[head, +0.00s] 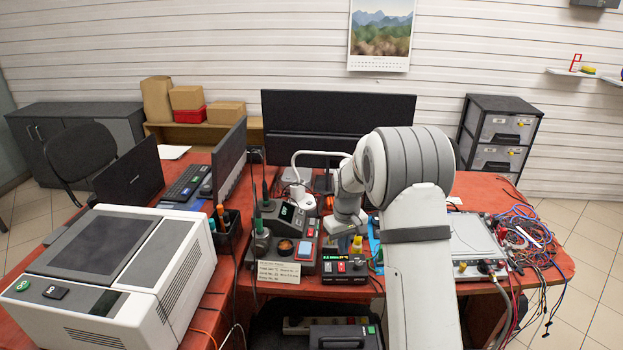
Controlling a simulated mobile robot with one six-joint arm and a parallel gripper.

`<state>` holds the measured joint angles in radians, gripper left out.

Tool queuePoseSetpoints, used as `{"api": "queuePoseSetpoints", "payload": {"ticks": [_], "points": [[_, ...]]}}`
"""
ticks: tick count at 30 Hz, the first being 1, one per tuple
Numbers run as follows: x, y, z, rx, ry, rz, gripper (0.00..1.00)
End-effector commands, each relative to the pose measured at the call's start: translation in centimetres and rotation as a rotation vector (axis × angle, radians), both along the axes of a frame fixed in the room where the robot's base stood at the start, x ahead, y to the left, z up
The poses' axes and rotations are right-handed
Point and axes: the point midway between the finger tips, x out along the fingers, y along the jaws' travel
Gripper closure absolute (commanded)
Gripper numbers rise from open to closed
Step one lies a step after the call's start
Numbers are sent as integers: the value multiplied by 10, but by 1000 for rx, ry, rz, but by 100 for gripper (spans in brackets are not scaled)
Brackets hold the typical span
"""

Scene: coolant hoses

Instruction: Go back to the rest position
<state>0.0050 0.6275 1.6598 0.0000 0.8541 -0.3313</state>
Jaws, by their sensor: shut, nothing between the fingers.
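My arm reaches up from the bottom of the head view, bends at a large elbow right of centre and comes down over the red worktable (335,292). My gripper (345,243) is small in this view, at the low end of the wrist, above the middle of the table among the bench instruments. It is shut with nothing in it. Its fingertips are hard to make out against the clutter. My forearm and elbow hide part of the table behind them.
A soldering station (285,222) and a small black meter (345,267) stand close to my gripper. A large white machine (120,275) fills the left front. A silver box (470,238) and tangled cables (540,240) lie at right. A wide monitor (300,122) stands behind.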

Motion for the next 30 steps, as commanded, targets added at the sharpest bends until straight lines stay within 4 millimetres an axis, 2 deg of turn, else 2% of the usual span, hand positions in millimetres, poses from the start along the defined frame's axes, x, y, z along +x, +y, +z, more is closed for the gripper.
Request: {"api": "queuePoseSetpoints", "payload": {"ticks": [5, 8, 12, 18, 24, 30], "points": [[-17, 0, 30, 0, -22, -22, 100], [-39, 0, 59, 1, -43, -47, 100], [-78, 1, 98, 2, -75, -90, 100], [-140, 1, 139, 8, -120, -150, 100], [-205, 1, 165, 15, -163, -210, 100], [-270, 1, 175, 25, -206, -268, 100]]}}
